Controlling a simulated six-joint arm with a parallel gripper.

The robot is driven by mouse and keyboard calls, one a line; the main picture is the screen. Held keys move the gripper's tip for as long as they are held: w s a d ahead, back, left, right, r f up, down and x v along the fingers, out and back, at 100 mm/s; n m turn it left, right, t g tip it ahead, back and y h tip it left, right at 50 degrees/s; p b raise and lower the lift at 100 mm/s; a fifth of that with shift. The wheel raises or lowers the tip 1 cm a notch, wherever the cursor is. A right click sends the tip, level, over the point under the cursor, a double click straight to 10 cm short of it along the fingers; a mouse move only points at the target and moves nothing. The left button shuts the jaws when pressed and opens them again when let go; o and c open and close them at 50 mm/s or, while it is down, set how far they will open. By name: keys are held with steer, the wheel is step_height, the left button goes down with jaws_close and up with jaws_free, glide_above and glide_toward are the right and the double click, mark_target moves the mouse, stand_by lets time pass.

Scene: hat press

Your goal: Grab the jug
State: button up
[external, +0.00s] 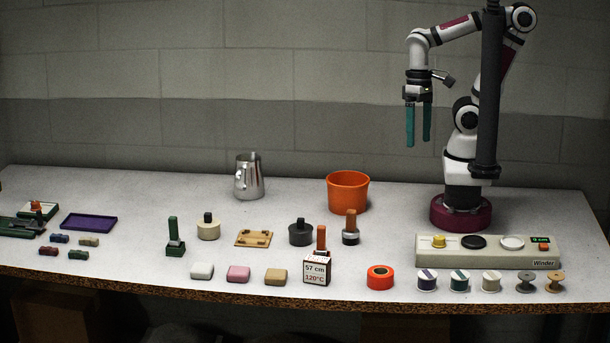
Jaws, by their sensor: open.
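The jug (250,177) is a shiny metal pitcher standing upright at the back middle of the table. Its handle shows on its left side. My gripper (418,143) hangs high above the table at the right, with its two long teal fingers pointing down. The fingers are apart, with nothing between them. My gripper is well to the right of the jug and higher than it, touching nothing.
An orange bucket (348,192) stands right of the jug. In front are a wooden board (254,238), a cream round block (208,228), a dark round weight (301,233) and a green stamp (174,238). A winder (488,252) lies at the right. Left of the jug is clear.

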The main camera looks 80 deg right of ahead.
stand_by(0.5)
steer(key=w+d+r+m+h, duration=0.1)
steer(key=w+d+r, duration=0.1)
steer(key=w, duration=0.4)
steer(key=w+d+r+m+h, duration=0.1)
steer(key=w+r, duration=0.1)
steer(key=w, duration=0.5)
steer(key=m+t+h, duration=0.3)
steer(key=m+h, duration=0.1)
glide_above(247, 168)
steer(key=s, duration=0.3)
step_height(247, 168, down, 8)
steer(key=x, duration=1.4)
steer(key=shift+w+a+f, duration=0.2)
steer(key=shift+w+f, duration=0.1)
steer(key=shift+f, duration=0.05)
steer(key=shift+r, duration=0.1)
steer(key=c, duration=1.5)
